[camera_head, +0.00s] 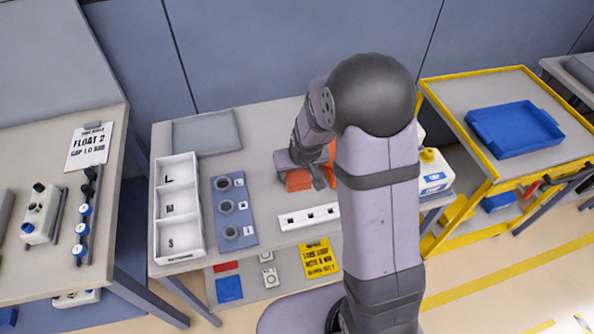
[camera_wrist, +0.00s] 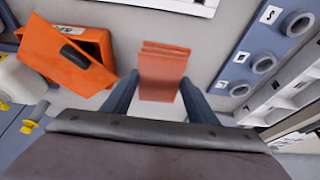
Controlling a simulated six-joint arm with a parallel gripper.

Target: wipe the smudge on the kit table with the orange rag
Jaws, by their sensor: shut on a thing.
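The orange rag (camera_wrist: 163,75) is a folded, flat-layered piece between the two fingers of my gripper (camera_wrist: 158,92) in the wrist view. My gripper (camera_head: 312,180) is shut on it, low over the middle of the kit table (camera_head: 265,165). In the head view the rag (camera_head: 298,181) shows beside the fingers. I cannot tell whether it touches the tabletop. I cannot make out the smudge in either view; my arm and gripper hide part of the table.
An orange box (camera_wrist: 65,55) with a tilted lid stands close beside the rag. A blue panel with rings (camera_head: 235,210) and a white tray marked L, M, S (camera_head: 178,245) are to the left. A white strip (camera_head: 308,217) lies in front. A grey pad (camera_head: 206,132) lies behind.

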